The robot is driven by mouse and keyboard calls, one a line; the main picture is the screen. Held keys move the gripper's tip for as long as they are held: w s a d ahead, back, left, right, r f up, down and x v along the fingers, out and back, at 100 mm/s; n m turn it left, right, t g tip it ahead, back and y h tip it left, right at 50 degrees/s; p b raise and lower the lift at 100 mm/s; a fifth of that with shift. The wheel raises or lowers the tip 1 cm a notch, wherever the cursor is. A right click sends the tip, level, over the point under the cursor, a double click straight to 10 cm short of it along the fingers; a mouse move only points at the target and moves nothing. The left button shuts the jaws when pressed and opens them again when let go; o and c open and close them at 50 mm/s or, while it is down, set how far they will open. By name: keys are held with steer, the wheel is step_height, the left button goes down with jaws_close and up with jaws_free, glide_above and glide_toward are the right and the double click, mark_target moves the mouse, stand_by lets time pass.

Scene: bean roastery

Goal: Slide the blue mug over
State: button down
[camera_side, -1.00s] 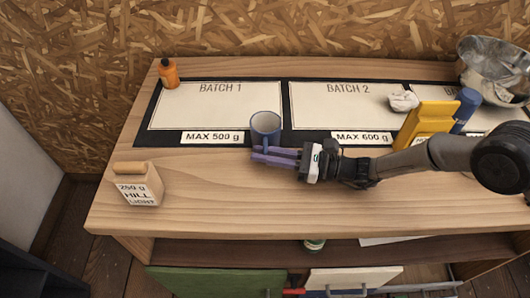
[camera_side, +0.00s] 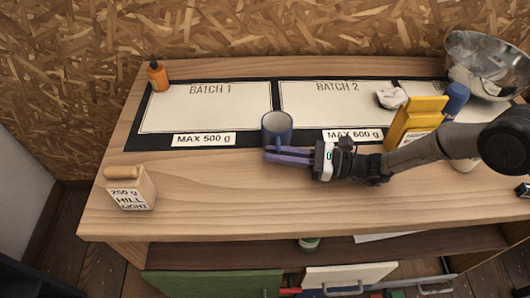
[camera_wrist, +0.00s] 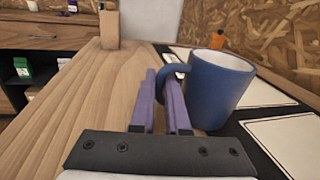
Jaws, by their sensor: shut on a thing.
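The blue mug (camera_side: 277,130) stands upright at the front edge of the black-bordered board, by the strip between BATCH 1 and BATCH 2. My gripper (camera_side: 268,153) reaches in low from the right, with its purple fingers at the mug's near side. In the wrist view the mug (camera_wrist: 218,90) is right of the fingers, with its handle toward them. My gripper (camera_wrist: 164,78) is shut on the handle; the exact contact is partly hidden. The BATCH 1 panel (camera_side: 205,110) and BATCH 2 panel (camera_side: 330,105) are bare beside the mug.
An orange bottle (camera_side: 157,76) stands at the board's far left corner. A tan bag (camera_side: 131,188) labelled 250 g HILL LIGHT stands front left. A white crumpled thing (camera_side: 391,97), a yellow object (camera_side: 414,122), a blue object (camera_side: 456,98) and a metal bowl (camera_side: 487,68) are at right.

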steer(key=shift+w+d+v, duration=0.1)
steer(key=shift+w+v, duration=0.45)
steer(key=shift+v, duration=1.95)
steer(key=shift+w+d+v, duration=0.15)
steer(key=shift+w+v, duration=0.35)
steer(key=shift+v, duration=2)
steer(key=shift+w+d+v, duration=0.1)
steer(key=shift+w+v, duration=0.45)
steer(key=shift+v, duration=1.95)
steer(key=c, duration=0.8)
jaws_free()
steer(key=shift+c, duration=0.2)
steer(key=v, duration=0.3)
steer(key=r+v, duration=0.1)
steer(key=v, duration=0.1)
steer(key=shift+d, duration=0.1)
step_height(320, 180, up, 4)
steer(key=shift+r, duration=1.05)
